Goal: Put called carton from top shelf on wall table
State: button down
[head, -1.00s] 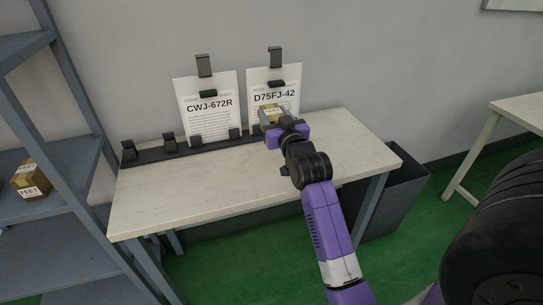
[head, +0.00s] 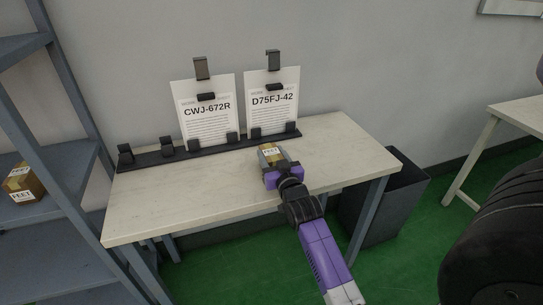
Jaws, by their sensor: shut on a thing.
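My gripper (head: 270,168) is purple and grey and is shut on a small brown carton (head: 271,152) with a white label. I cannot tell whether the carton touches the tabletop. The wall table (head: 190,195) has a pale top and stands against the grey wall. My wrist hides part of the carton's near side.
Two clipboards, CWJ-672R (head: 207,115) and D75FJ-42 (head: 272,103), stand in a black rack (head: 150,160) along the table's back. Another labelled carton (head: 24,184) sits on the blue-grey shelf unit (head: 60,232) at left. A dark bin (head: 385,200) stands right. The tabletop's left and right are clear.

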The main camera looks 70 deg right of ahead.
jog(key=shift+r, duration=0.1)
jog(key=c, duration=0.6)
grip_release()
jog(key=shift+f, duration=0.25)
jog(key=shift+r, duration=0.1)
